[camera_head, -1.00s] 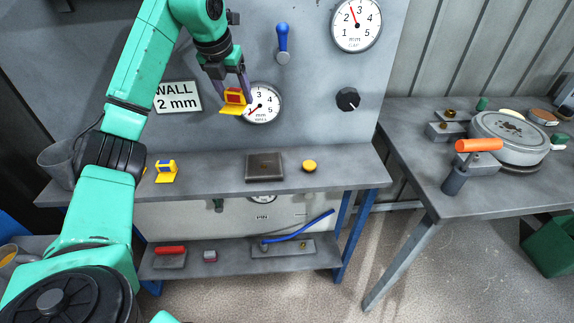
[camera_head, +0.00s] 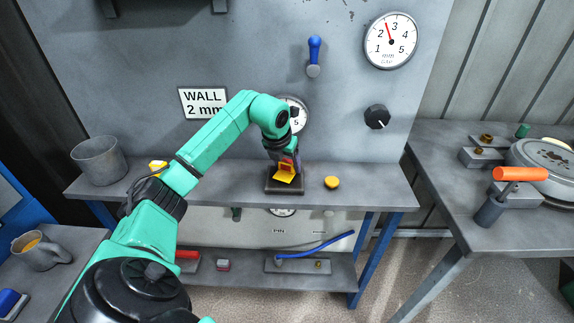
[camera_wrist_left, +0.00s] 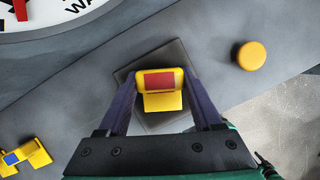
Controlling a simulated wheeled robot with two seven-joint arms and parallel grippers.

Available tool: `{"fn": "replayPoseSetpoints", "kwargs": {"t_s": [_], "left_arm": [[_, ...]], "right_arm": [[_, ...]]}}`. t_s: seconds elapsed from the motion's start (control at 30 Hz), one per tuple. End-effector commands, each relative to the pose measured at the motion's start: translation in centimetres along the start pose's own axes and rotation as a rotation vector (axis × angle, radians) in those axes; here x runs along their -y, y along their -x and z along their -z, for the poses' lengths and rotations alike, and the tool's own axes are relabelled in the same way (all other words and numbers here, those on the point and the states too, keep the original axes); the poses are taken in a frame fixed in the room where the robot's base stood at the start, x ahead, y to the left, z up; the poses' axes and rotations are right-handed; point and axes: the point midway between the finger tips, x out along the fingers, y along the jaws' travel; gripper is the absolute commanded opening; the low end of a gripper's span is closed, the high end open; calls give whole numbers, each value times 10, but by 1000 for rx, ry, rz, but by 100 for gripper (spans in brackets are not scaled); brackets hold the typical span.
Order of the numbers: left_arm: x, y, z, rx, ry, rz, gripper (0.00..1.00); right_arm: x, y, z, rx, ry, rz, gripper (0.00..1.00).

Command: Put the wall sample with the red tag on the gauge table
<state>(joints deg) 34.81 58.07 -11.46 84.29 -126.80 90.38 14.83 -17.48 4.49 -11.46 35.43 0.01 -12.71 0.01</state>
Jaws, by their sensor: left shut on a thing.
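The wall sample with the red tag (camera_wrist_left: 158,82) is a yellow angled piece. My left gripper (camera_wrist_left: 160,88) is shut on it, one finger on each side. In the head view the sample (camera_head: 285,176) is over the dark square gauge table (camera_head: 285,190) on the shelf. In the wrist view the gauge table (camera_wrist_left: 170,57) lies behind and around the sample. I cannot tell whether the sample touches it or hangs just above. My right gripper is not in view.
A round yellow button (camera_head: 332,182) sits right of the gauge table on the shelf (camera_head: 375,188). A yellow sample with a blue tag (camera_wrist_left: 26,156) lies to the left, mostly hidden by my arm in the head view. A grey bucket (camera_head: 99,160) stands at the shelf's left end.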

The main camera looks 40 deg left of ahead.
Motion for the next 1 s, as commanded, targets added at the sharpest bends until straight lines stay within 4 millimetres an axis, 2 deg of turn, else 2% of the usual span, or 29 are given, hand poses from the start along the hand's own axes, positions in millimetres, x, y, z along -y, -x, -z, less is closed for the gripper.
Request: {"fn": "replayPoseSetpoints", "kwargs": {"t_s": [0.37,0.4,0.43,0.47,0.73,0.83,0.97,1.0], "left_arm": [[0,-9,3,2,0,0,14],[0,-7,3,2,0,0,82],[0,-7,3,2,0,0,93],[0,-7,3,2,0,0,97],[0,-6,2,2,0,0,97],[0,0,1,5,0,0,97],[-1,24,1,7,-1,-2,97],[-1,36,0,9,0,-2,97]], "right_arm": [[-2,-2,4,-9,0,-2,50],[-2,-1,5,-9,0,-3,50],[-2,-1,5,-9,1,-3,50],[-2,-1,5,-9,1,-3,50],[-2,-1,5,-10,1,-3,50],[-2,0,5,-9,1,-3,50],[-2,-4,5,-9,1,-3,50],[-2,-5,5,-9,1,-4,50]]}}
